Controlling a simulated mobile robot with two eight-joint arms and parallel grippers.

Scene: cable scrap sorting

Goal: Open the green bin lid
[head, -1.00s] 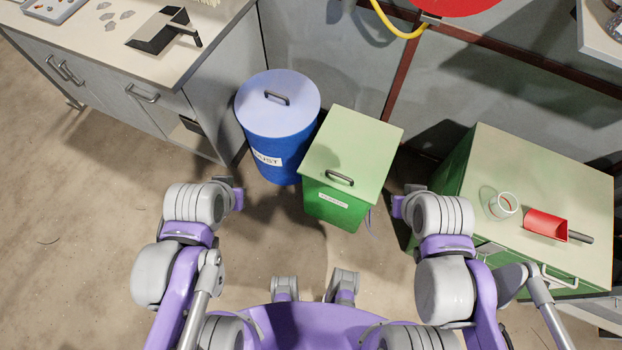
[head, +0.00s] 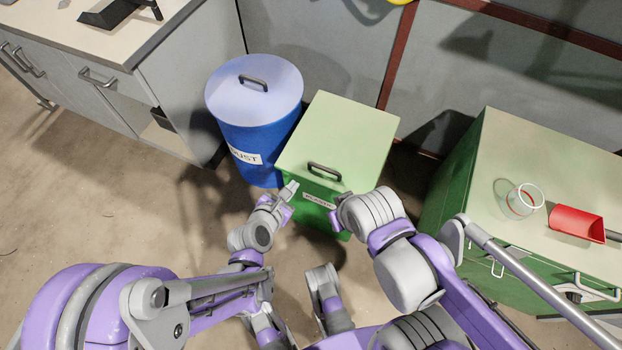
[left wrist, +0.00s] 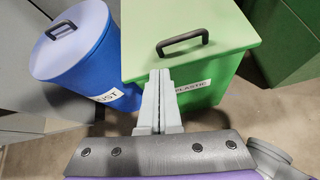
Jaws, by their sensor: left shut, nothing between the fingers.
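The green bin (head: 318,212) stands on the floor in the middle of the head view. Its pale green lid (head: 345,130) lies flat and closed, with a dark bar handle (head: 324,171) near the front edge. In the left wrist view the handle (left wrist: 182,42) is just beyond my fingertips. My left gripper (head: 292,187) is shut and empty, in front of the bin's front left side; its fingers (left wrist: 158,75) point at the lid's front edge, apart from the handle. My right arm's wrist shows by the bin's front right corner, but its fingers are hidden.
A blue bin (head: 262,139) with a closed lid and handle stands close to the left of the green bin. A green cabinet (head: 470,175) at the right carries a glass jar (head: 524,200) and a red scoop (head: 577,223). A grey workbench (head: 185,95) stands at the left.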

